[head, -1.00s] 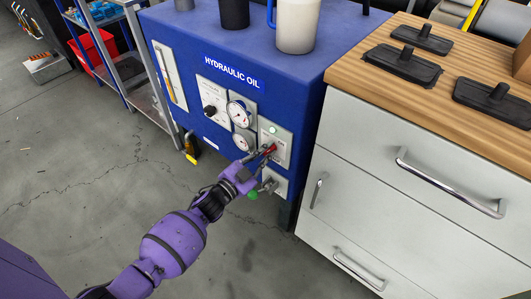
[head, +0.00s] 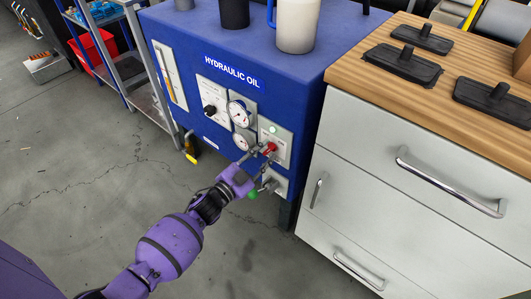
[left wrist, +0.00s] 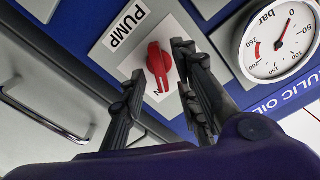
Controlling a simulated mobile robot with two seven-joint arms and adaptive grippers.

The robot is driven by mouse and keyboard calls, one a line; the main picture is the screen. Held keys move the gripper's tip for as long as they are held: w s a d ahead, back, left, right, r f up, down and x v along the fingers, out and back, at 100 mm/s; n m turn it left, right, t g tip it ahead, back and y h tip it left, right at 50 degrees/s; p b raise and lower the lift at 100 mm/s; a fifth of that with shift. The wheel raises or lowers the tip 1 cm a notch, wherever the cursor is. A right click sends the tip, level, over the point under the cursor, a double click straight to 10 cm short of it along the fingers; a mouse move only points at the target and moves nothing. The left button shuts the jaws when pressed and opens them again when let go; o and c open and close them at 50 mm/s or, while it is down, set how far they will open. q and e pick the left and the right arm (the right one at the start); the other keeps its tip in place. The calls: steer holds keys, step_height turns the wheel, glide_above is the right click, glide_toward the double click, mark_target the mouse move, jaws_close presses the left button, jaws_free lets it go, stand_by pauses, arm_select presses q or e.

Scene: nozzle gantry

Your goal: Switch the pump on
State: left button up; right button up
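The red pump switch (head: 271,147) is a rotary knob on a grey plate on the front of the blue hydraulic oil cabinet (head: 225,100). In the left wrist view the red knob (left wrist: 158,66) sits beneath the PUMP label (left wrist: 127,25), with one end of its handle by a partly hidden marking ending in N. My left gripper (head: 258,158) is open just in front of the knob. Its fingers stand apart on either side of it in the wrist view; I see no clear grip. My right gripper is out of view.
A pale green lamp (head: 273,128) is above the switch, and pressure gauges (head: 241,113) are to its left. A green-tipped valve handle (head: 253,195) is just below the gripper. A grey drawer cabinet (head: 400,190) stands close on the right.

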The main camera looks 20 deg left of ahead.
arm_select(q)
steer(key=v, duration=1.1)
